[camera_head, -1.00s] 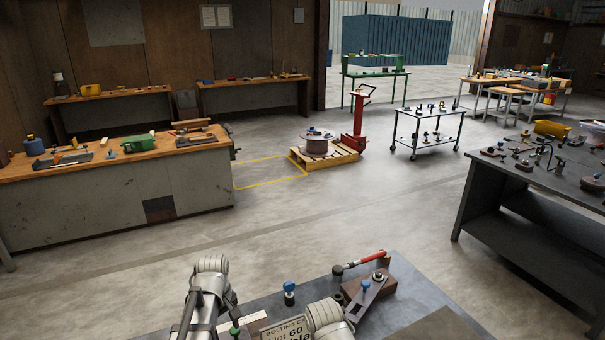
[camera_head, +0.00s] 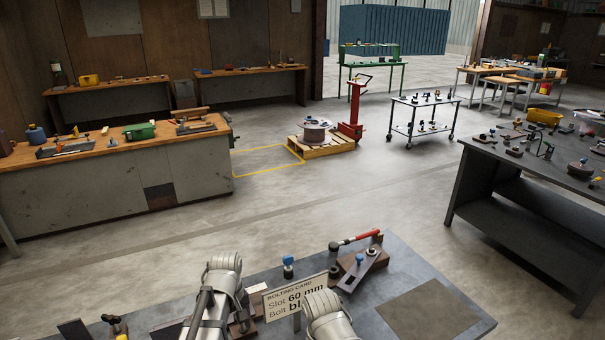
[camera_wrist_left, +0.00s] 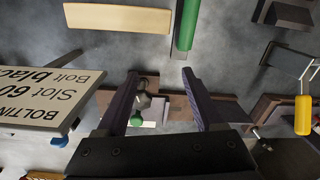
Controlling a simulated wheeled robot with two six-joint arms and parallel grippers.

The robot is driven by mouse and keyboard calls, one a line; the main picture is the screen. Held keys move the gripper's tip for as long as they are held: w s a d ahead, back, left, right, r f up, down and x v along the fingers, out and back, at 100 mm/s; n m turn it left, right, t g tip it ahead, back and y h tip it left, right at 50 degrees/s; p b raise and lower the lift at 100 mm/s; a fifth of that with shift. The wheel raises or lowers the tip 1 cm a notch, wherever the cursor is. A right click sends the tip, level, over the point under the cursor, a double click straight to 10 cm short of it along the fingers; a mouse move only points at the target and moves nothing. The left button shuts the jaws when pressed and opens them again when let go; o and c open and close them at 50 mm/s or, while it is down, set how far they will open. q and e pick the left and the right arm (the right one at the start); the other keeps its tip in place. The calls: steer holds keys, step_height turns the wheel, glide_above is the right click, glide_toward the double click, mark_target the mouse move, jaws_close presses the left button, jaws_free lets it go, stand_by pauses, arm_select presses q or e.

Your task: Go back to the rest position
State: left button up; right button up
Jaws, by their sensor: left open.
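My left gripper (camera_wrist_left: 160,75) is open in the left wrist view, its two dark fingers spread over the steel bench. A brown block with a grey bolt-like part lies below and between the fingers; no grip on it shows. The bolting card (camera_head: 295,293) stands on the bench between my two arms, reading "Slot 60 mm" and "Bolt bl...", partly covered by my right arm. It also shows in the left wrist view (camera_wrist_left: 45,92), left of the fingers. In the head view my arm links enter at the bottom; the right gripper is not visible.
On the bench (camera_head: 395,260) are a red-handled tool (camera_head: 355,241), a blue-topped bolt (camera_head: 288,267), a slotted plate on a wood block (camera_head: 362,268) and a dark mat (camera_head: 430,312). The wrist view shows a yellow-handled tool (camera_wrist_left: 303,115). Open floor lies beyond the bench.

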arm_select(q)
steer(key=s+d+m+y, duration=0.1)
steer(key=s+d+m, duration=1)
steer(key=shift+s+d+r, duration=0.15)
steer(key=shift+s+d, duration=0.25)
